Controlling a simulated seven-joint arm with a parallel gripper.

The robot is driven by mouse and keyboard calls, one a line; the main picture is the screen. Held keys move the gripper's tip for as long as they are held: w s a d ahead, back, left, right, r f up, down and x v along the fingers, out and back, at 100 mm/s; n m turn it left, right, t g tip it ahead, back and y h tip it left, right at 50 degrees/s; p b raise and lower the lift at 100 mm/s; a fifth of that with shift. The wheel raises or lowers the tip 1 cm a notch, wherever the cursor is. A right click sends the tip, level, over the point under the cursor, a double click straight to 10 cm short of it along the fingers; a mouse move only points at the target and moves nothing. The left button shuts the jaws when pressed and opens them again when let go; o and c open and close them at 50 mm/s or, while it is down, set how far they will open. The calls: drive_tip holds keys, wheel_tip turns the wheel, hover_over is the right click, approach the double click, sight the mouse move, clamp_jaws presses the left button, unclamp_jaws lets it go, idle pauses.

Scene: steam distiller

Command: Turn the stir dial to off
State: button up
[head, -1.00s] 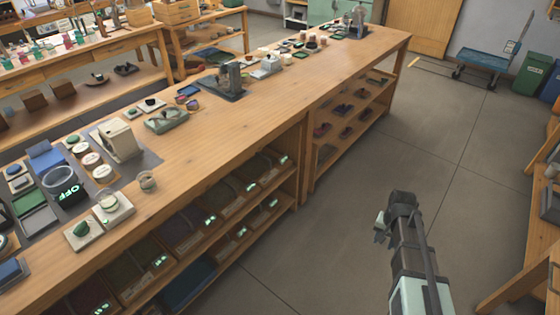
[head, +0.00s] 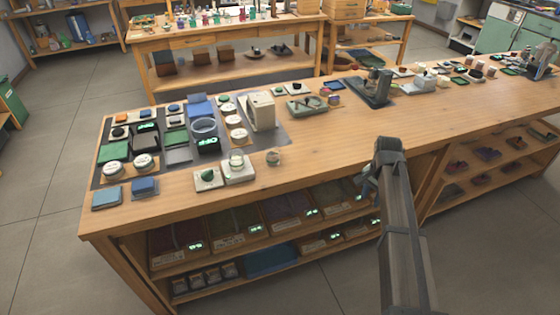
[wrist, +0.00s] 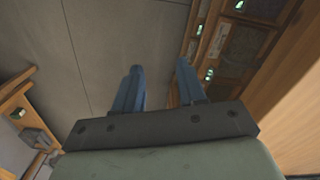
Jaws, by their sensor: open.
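I cannot tell for sure which control is the stir dial. A dark pot (head: 204,127) with a green OFF display (head: 208,145) stands on the bench's left half. In front of it are a white block with a round pale knob (head: 237,162) and a pale plate with a green knob (head: 208,176). Round white dials (head: 144,161) sit on the left.
A cream box (head: 261,110) stands behind the controls. Shelves with trays (head: 290,211) lie below the bench top. A grey stand (head: 376,86) is farther right.

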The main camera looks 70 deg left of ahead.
drive_tip(key=shift+n, duration=0.6)
drive_tip(key=s+a+r, duration=0.3)
drive_tip(key=s+a, duration=0.3)
drive_tip(key=s, duration=0.1)
drive_tip(key=s+a+r, duration=0.3)
drive_tip(key=s+a, duration=0.2)
drive_tip(key=s, duration=0.2)
drive_tip(key=s+a+r, duration=0.2)
drive_tip(key=s+a, duration=0.4)
drive_tip(key=s, duration=0.1)
drive_tip(key=shift+s+a+r, duration=0.3)
drive_tip(key=shift+s+r, duration=0.1)
drive_tip(key=s+a+r, duration=0.2)
drive_tip(key=s+a, duration=0.1)
drive_tip(key=s, duration=0.3)
drive_tip(key=s+a+r, duration=0.2)
drive_tip(key=s+r, duration=0.1)
drive_tip(key=s, duration=0.4)
drive_tip(key=n, duration=0.1)
approach(207, 172)
wheel_tip(207, 172, down, 8)
drive_tip(key=shift+f, duration=0.25)
drive_tip(key=shift+c, duration=0.2)
clamp_jaws()
